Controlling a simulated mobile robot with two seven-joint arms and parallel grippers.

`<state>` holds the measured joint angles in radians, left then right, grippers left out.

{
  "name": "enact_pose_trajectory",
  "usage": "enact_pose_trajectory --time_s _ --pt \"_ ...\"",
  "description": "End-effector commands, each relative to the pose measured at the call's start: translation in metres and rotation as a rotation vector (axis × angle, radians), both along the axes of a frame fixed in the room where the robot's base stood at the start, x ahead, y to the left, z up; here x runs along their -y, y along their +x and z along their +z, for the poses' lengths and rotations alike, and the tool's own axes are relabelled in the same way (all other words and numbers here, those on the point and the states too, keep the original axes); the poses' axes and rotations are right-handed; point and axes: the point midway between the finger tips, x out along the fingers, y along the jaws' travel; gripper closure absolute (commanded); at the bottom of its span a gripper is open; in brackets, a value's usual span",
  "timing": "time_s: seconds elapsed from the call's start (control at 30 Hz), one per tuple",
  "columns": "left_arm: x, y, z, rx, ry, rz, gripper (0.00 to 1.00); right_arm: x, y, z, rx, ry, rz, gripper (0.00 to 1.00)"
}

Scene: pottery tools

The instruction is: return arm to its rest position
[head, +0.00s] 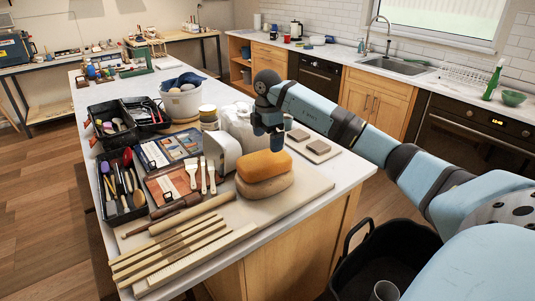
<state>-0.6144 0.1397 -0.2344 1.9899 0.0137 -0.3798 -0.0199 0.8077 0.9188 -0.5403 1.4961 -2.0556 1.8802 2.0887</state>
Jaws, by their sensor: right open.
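My right arm, light blue with dark joints, comes in from the right and reaches over the table (325,180). My right gripper (276,143) points down near the table's middle, just above or behind an orange sponge (264,165). The fingertips are small and partly hidden, but nothing shows held in them. The sponge lies on a tan rounded block (266,186). My left arm and gripper are not in view.
Tool trays (120,190) and wooden sticks (165,252) fill the left. A black bin (390,255) stands below the right edge.

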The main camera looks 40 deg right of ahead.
Motion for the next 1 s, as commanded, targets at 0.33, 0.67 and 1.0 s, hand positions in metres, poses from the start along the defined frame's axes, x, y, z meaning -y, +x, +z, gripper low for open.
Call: enact_pose_trajectory --time_s 0.33,0.67,1.0 --pt "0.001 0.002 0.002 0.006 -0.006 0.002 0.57 0.000 0.000 0.054 0.000 -0.001 -0.001 0.00" --pt "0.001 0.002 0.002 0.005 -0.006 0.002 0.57 -0.001 0.000 0.059 0.000 0.002 0.003 0.00" --pt "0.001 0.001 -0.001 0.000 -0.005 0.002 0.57 -0.150 0.015 -0.005 0.298 0.435 0.424 0.00"
